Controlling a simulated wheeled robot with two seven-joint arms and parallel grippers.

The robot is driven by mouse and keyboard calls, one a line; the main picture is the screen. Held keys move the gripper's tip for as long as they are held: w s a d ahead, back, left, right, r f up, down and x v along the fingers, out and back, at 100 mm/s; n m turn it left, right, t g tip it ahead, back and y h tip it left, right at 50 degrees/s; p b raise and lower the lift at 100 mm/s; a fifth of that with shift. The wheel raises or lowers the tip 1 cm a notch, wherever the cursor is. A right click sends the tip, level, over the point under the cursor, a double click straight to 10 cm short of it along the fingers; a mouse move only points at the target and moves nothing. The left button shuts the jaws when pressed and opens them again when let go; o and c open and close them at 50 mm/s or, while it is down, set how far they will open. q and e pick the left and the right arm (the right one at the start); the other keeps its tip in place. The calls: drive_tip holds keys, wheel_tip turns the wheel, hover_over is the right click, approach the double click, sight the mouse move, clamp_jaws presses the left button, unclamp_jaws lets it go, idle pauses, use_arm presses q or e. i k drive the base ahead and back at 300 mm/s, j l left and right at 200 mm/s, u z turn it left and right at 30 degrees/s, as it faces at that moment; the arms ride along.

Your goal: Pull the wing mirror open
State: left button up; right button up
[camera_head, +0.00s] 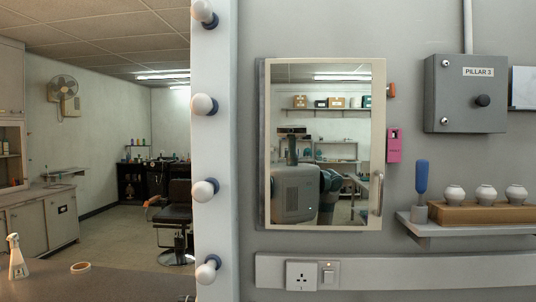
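The wing mirror (381,130) is a rectangular mirror in a cream frame on the grey wall, right of the picture's middle. A narrow grey side shows along its left edge. It looks flat or nearly flat to the wall; I cannot tell whether it stands slightly ajar. A vertical metal handle (376,193) is at the lower right of its frame, with nothing touching it. The glass reflects my own body and shelves with boxes. Neither of my grippers shows directly in this view.
A white post with several round bulbs (203,105) stands left of the mirror. To its right are a pink box (394,145), a grey "PILLAR 3" box (465,94) and a shelf (470,229) with white pots and a blue-handled brush. A socket strip (420,270) runs below.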

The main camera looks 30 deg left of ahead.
sight(325, 118)
drive_tip(key=u, duration=0.7)
drive_tip(key=z, duration=0.1)
